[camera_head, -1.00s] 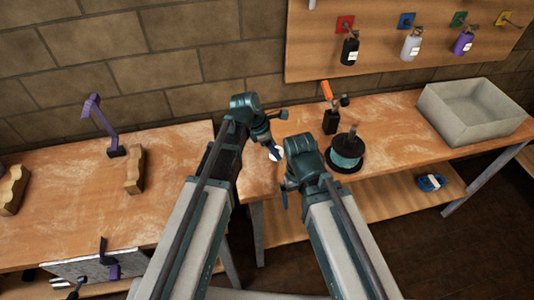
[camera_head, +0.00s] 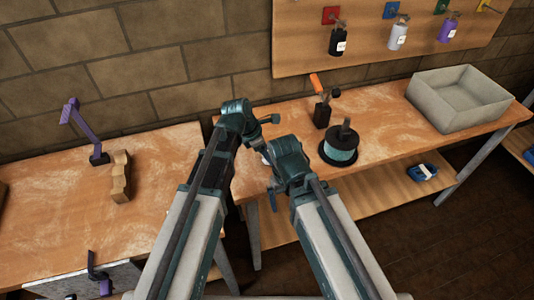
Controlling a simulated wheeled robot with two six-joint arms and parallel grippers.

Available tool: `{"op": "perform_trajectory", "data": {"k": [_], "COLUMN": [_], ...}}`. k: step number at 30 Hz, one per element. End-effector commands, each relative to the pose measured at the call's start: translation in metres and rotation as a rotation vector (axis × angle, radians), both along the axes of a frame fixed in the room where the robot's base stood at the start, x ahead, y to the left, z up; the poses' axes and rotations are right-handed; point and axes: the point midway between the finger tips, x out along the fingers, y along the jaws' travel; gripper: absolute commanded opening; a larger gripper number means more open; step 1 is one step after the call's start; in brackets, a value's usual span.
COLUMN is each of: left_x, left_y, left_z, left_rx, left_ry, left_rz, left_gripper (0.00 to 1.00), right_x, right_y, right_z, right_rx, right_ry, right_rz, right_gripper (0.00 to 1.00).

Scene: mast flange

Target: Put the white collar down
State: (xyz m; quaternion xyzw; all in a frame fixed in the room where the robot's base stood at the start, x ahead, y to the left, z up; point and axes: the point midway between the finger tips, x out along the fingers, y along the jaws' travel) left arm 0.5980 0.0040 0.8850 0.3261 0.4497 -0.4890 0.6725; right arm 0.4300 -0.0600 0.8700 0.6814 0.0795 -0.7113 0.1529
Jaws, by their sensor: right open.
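A small white piece (camera_head: 265,157), perhaps the white collar, shows between my two wrists over the right workbench. Most of it is hidden, and I cannot tell whether it touches the bench or a gripper. My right gripper (camera_head: 273,190) is open, low beside my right wrist near the bench's front edge. My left gripper (camera_head: 263,143) points down just above the white piece. Its fingers are largely hidden, so I cannot tell whether it holds anything.
The right bench (camera_head: 385,130) carries a spool on a black base (camera_head: 340,148), a black block with an orange-handled tool (camera_head: 322,113) and a grey bin (camera_head: 460,100). The left bench (camera_head: 160,190) holds a purple stand (camera_head: 82,130) and a notched wooden block (camera_head: 120,178). Bottles hang on the back board.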

Motion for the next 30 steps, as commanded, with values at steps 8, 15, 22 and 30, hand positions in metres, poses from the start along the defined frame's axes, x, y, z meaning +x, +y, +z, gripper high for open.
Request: {"op": "perform_trajectory", "data": {"k": [8, 15, 22, 30], "left_x": [0.000, 0.000, -0.002, -0.007], "left_y": [0.000, 0.000, 0.005, 0.019], "left_z": [0.000, 0.003, 0.020, 0.059], "left_rx": [0.000, 0.000, 0.000, 0.000], "left_ry": [0.000, 0.000, 0.000, 0.000], "left_rz": [0.000, 0.000, 0.000, 0.001], "left_gripper": [0.84, 0.84, 0.84, 0.84], "right_x": [0.000, 0.000, 0.000, 0.000], "right_y": [0.000, 0.000, 0.000, 0.000], "right_z": [0.000, 0.003, 0.021, 0.059], "right_rx": [0.000, 0.000, 0.000, 0.000], "right_ry": [0.000, 0.000, 0.000, 0.000], "right_rz": [0.000, 0.000, 0.000, 0.000], "right_gripper": [1.00, 1.00, 1.00, 1.00]}}
